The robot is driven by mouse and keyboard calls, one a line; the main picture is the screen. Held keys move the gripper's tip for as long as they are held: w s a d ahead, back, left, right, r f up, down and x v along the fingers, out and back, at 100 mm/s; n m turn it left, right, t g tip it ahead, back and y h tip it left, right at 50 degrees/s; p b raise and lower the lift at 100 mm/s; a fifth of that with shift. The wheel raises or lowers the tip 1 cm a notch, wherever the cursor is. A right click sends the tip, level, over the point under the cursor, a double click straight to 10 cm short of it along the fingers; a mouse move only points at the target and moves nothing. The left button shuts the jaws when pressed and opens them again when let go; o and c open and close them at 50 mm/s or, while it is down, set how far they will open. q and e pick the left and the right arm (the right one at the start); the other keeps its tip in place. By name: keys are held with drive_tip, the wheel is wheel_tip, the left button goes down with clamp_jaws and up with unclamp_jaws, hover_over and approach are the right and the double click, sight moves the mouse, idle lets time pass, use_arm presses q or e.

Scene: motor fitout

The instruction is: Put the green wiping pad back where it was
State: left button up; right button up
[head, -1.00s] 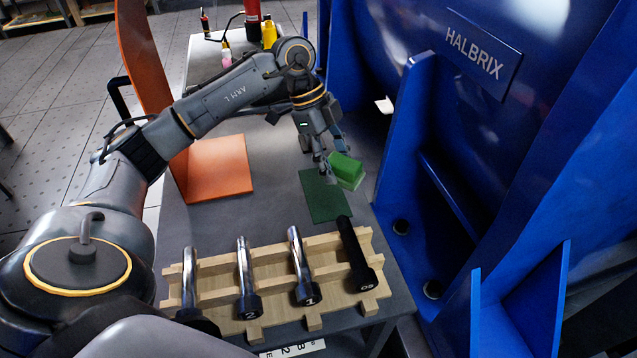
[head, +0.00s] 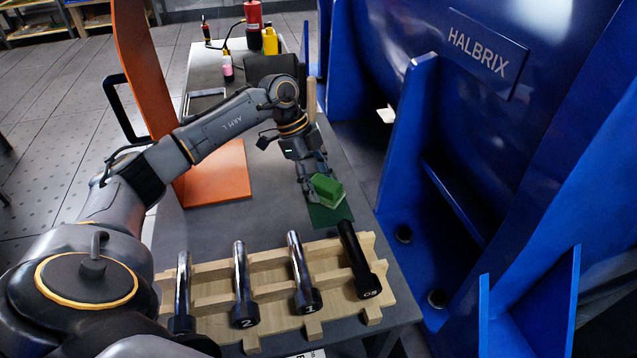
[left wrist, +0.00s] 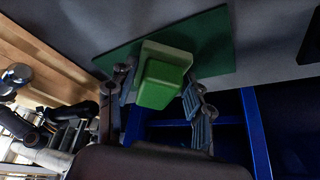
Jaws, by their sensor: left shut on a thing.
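The green wiping pad (head: 328,188) is a small block, bright green with a paler layer. My left gripper (head: 314,187) is shut on it. A flat dark green mat (head: 332,215) lies on the grey table behind the wooden rack. In the head view the pad overlaps the far part of the mat. The left wrist view shows the pad (left wrist: 165,78) between the two fingers (left wrist: 160,92), in front of the mat (left wrist: 208,45). I cannot tell whether the pad touches the mat. My right gripper is not in view.
A wooden rack (head: 275,268) with several numbered metal pins stands at the table's near edge. A large blue machine frame (head: 395,165) rises close on the right. An orange panel (head: 218,180) is at left. A red canister and yellow bottle (head: 270,40) stand at the far end.

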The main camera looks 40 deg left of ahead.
sight(317, 178)
use_arm(q)
drive_tip(key=o, duration=1.2)
drive_tip(key=shift+r, duration=0.15)
drive_tip(key=shift+a+r, duration=0.15)
drive_tip(key=shift+r, duration=0.15)
drive_tip(key=p+v, duration=0.1)
drive_tip(key=v, duration=0.2)
drive_tip(key=p+v, duration=0.2)
drive_tip(key=v, duration=0.6)
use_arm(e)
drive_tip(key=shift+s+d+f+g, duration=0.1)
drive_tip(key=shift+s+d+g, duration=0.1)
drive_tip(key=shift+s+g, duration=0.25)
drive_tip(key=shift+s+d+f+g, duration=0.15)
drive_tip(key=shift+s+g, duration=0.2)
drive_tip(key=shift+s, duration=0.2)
